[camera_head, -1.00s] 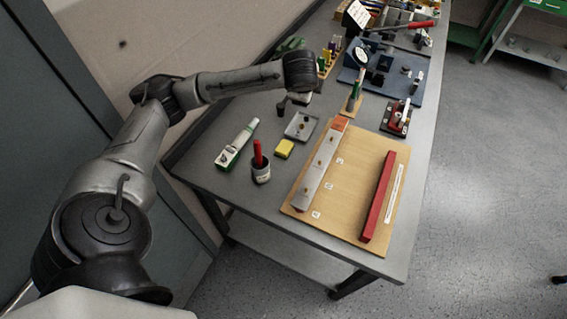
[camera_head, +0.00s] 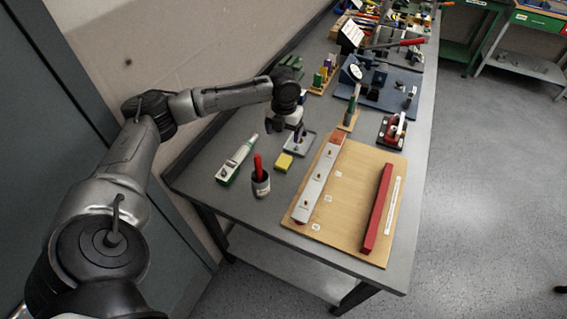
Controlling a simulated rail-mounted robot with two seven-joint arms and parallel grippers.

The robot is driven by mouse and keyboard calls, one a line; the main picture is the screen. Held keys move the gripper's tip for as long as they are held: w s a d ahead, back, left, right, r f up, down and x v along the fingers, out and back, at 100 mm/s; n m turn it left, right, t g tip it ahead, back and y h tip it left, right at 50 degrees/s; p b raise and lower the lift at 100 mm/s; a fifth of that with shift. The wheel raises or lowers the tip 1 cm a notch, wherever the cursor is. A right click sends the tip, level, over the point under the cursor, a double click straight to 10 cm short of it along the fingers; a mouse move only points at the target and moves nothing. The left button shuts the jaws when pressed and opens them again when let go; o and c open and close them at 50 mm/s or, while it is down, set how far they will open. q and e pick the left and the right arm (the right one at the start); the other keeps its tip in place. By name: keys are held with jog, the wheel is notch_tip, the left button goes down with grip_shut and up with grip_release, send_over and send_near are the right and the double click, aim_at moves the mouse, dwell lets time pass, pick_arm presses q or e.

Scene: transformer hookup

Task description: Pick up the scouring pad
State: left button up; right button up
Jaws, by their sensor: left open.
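A small yellow block (camera_head: 284,162), which looks like the scouring pad, lies flat on the grey workbench (camera_head: 222,200). It sits between a dark cup with a red-handled item and a shallow grey tray. My left gripper (camera_head: 285,130) is open, pointing down above the bench. In the picture it is just beyond the yellow block, by the left edge of the tray. Nothing shows between its fingers, and it is apart from the block. My right gripper is out of view.
The dark cup (camera_head: 260,183), a white-and-green tool (camera_head: 238,160) and the grey tray (camera_head: 301,143) stand close around the block. A wooden board (camera_head: 342,213) with a metal bar and red bar fills the right. Blue fixtures (camera_head: 375,94) stand farther back.

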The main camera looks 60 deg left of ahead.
pick_arm(q)
jog(key=b, duration=0.1)
send_over(284, 160)
notch_tip(284, 160, down, 8)
jog(key=shift+f, duration=0.2)
jog(key=shift+s+f+b, duration=0.15)
jog(key=shift+f+b, duration=0.25)
jog(key=shift+f, duration=2.25)
jog(key=c, duration=1.1)
jog(key=shift+r, duration=0.5)
notch_tip(284, 160, up, 3)
jog(key=shift+r+p, duration=0.1)
jog(key=shift+p, duration=0.25)
jog(key=shift+w+d+r+p, duration=0.2)
jog(key=shift+w+d+r, duration=0.45)
jog(key=shift+d+r, duration=0.85)
jog(key=shift+w+d+r+p, duration=0.25)
jog(key=shift+w+d+r, duration=0.5)
jog(key=shift+d, duration=1.45)
jog(key=shift+w+d+r+p, duration=0.2)
jog(key=shift+w+d+r, duration=0.35)
jog(key=shift+d+r, duration=1)
